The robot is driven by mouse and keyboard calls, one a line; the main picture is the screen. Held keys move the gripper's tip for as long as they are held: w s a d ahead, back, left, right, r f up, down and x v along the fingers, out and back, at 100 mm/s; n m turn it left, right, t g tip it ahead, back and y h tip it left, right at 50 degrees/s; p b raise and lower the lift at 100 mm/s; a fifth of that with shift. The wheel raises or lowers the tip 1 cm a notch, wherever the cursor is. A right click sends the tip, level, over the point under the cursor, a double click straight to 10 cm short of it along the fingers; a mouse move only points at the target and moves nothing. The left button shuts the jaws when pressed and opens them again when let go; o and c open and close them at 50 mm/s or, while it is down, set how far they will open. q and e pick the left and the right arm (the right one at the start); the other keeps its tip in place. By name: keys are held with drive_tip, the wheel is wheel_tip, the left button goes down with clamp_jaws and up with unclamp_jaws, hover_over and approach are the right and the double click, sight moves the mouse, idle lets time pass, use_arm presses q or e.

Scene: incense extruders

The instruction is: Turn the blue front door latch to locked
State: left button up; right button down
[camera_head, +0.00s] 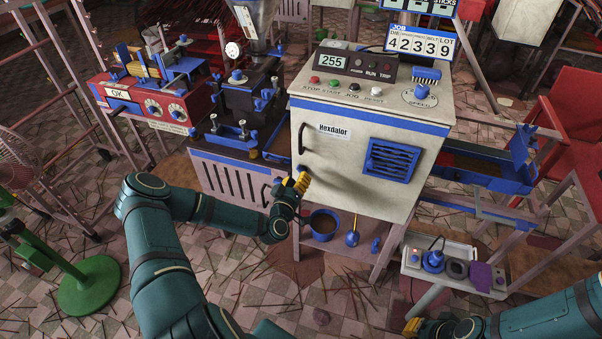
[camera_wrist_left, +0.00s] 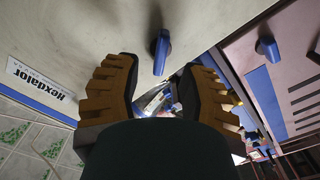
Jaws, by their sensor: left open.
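The blue front door latch (camera_wrist_left: 161,52) sits on the pale front door (camera_head: 385,200) of the Hexdalor machine. In the left wrist view it is a small elongated knob, lying along the picture's vertical, just ahead of the gap between my fingertips. My left gripper (camera_wrist_left: 158,70) is open, with one yellow ridged finger on each side and nothing held. In the head view my left gripper (camera_head: 300,183) is at the door's lower left edge and partly hides the latch (camera_head: 303,169). I cannot tell whether it touches. My right gripper (camera_head: 412,326) shows only partly at the bottom.
A dark door handle (camera_head: 302,138) stands above the latch, and a blue vent (camera_head: 391,160) is to the right. A second blue knob (camera_wrist_left: 267,48) is on the neighbouring panel. A blue bucket (camera_head: 323,226) stands on the shelf below. A small side tray (camera_head: 411,267) stands at right.

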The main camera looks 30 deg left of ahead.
sight(301, 169)
use_arm(q)
drive_tip(key=shift+x, duration=1.95)
clamp_jaws()
